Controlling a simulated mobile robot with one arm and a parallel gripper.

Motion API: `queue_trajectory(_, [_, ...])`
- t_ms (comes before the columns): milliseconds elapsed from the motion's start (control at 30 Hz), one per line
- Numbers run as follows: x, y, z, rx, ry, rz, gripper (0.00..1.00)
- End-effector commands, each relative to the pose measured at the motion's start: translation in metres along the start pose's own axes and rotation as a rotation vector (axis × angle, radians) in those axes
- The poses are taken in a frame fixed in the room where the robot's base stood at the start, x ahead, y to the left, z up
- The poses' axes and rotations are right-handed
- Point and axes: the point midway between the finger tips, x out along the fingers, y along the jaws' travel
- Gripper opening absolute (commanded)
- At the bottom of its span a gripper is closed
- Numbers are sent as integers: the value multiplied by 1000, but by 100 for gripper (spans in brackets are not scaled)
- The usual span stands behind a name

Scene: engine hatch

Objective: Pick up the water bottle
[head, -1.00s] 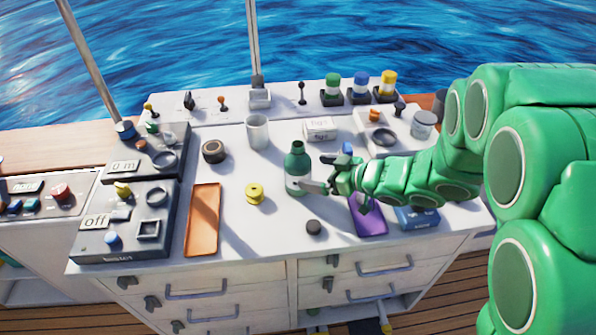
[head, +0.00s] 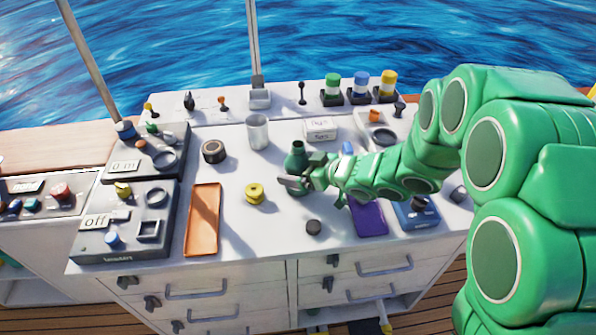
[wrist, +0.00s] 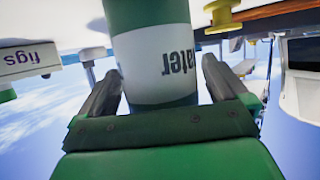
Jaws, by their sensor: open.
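The water bottle (head: 296,158) is green with a white label and stands upright on the white countertop in the head view. My gripper (head: 290,183) is in front of it there and hides most of its lower part. In the wrist view the bottle (wrist: 155,60) is between the two fingers of my gripper (wrist: 160,95), with its label lettering upside down. The fingers are open, one on each side of the bottle. I cannot tell whether either finger touches it.
A yellow spool (head: 254,194) and an orange tray (head: 203,220) lie left of the bottle. A white cup (head: 257,132) and a figs box (head: 320,129) stand behind. A purple pad (head: 368,218) lies right.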

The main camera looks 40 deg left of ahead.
Motion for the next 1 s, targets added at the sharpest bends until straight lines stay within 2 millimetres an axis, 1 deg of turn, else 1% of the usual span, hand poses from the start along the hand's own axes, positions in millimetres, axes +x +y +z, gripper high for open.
queue_trajectory(67, [0, 0, 0, 0, 0, 0, 100])
queue_trajectory(100, [0, 0, 0, 0, 0, 0, 98])
queue_trajectory(167, [0, 0, 0, -1, 0, 0, 89])
queue_trajectory(500, [0, 0, 0, -1, 0, 0, 37])
queue_trajectory(533, [0, 0, 0, -1, 0, 0, 35])
queue_trajectory(1000, [-2, 0, -4, -2, 1, 0, 35])
